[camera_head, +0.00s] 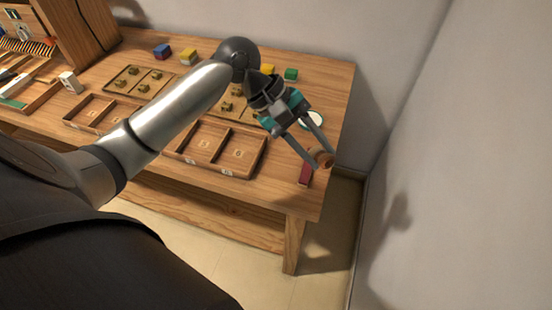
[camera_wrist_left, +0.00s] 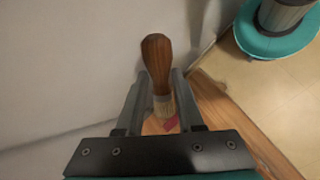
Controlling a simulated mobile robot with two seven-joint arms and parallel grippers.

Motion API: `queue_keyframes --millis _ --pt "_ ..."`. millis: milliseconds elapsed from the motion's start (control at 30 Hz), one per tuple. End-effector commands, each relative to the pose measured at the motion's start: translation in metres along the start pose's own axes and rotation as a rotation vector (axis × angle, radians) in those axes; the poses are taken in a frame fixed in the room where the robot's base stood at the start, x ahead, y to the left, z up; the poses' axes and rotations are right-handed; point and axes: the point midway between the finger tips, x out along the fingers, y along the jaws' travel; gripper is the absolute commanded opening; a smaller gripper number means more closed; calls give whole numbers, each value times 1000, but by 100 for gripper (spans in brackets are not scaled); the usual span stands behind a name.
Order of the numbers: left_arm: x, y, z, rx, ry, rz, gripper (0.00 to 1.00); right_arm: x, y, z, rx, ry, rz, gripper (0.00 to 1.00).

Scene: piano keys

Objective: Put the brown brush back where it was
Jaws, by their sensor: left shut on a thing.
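The brown brush (camera_wrist_left: 157,58) has a rounded wooden handle and pale bristles (camera_wrist_left: 163,106). In the left wrist view it stands between the two fingers of my left gripper (camera_wrist_left: 160,84), handle end toward the camera. My left gripper (camera_head: 318,160) is shut on it. In the head view only the brush's round brown end (camera_head: 325,158) shows at the fingertips, over the right end of the wooden table (camera_head: 334,102). The rest of the brush is hidden by the fingers there. My right gripper is not in view.
A red block (camera_head: 305,174) lies just below the fingertips near the table's right edge. A white round dish (camera_head: 314,119) is behind the fingers. A numbered wooden tray (camera_head: 229,171) is to the left. A green block (camera_head: 291,74) stands at the back. Walls rise close behind and right.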

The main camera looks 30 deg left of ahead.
Motion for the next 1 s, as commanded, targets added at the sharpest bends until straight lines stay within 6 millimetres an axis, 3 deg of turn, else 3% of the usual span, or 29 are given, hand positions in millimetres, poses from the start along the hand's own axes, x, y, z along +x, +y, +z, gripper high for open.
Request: queue_keyframes --millis 167,333,500,733,867,1000 --pt "-4 2 -13 178 109 -171 0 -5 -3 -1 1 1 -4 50" --pt "-19 -2 -38 445 289 -374 0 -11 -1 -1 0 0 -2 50" --pt "-52 -4 -73 693 483 -503 0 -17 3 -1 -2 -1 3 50" --pt "-88 -3 -100 821 611 -547 0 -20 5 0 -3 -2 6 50" --pt "-89 -6 -107 837 627 -551 0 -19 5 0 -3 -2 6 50" --pt "-68 -20 -120 839 626 -553 0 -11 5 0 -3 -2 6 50"
